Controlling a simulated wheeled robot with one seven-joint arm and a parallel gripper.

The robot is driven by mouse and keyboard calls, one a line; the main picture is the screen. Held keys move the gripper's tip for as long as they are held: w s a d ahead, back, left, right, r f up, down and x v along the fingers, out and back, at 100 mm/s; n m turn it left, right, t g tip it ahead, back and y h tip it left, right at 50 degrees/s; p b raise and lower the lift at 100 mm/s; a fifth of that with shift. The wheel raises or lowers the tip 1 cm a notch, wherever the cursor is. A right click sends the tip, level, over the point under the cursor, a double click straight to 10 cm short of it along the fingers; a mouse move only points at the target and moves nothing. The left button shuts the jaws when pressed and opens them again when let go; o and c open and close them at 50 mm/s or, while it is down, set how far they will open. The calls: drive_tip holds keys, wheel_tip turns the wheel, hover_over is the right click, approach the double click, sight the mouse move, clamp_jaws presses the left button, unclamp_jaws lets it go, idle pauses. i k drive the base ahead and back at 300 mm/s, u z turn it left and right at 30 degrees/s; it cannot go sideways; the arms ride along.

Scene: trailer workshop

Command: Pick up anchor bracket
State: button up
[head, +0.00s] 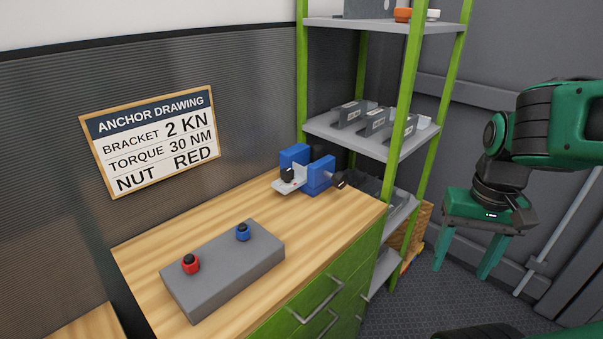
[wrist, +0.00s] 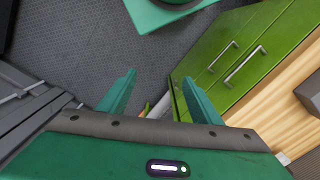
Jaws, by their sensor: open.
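Several grey brackets with pale labels stand on the middle shelf (head: 318,125) of the green-framed rack. One is a bracket at the left (head: 349,114), with another bracket (head: 374,122) beside it; the label print is too small to read. My gripper (head: 461,272) hangs to the right of the rack, fingers pointing down, apart from the brackets. In the wrist view my gripper (wrist: 158,76) is open, with nothing held between its fingers. No bracket shows clearly in the wrist view.
A blue vise (head: 318,176) with a pale metal piece stands on the wooden bench (head: 245,205). A grey block (head: 225,270) holds a red nut (head: 190,264) and a blue nut (head: 242,232). A wall sign (head: 155,140) reads 2 KN, 30 NM, RED. Green rack posts (head: 405,85) border the shelves.

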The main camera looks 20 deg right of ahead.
sight(300, 172)
drive_tip(key=z, duration=0.2)
drive_tip(key=k, duration=1.15)
drive_tip(key=z, duration=0.45)
drive_tip(key=i, duration=1.5)
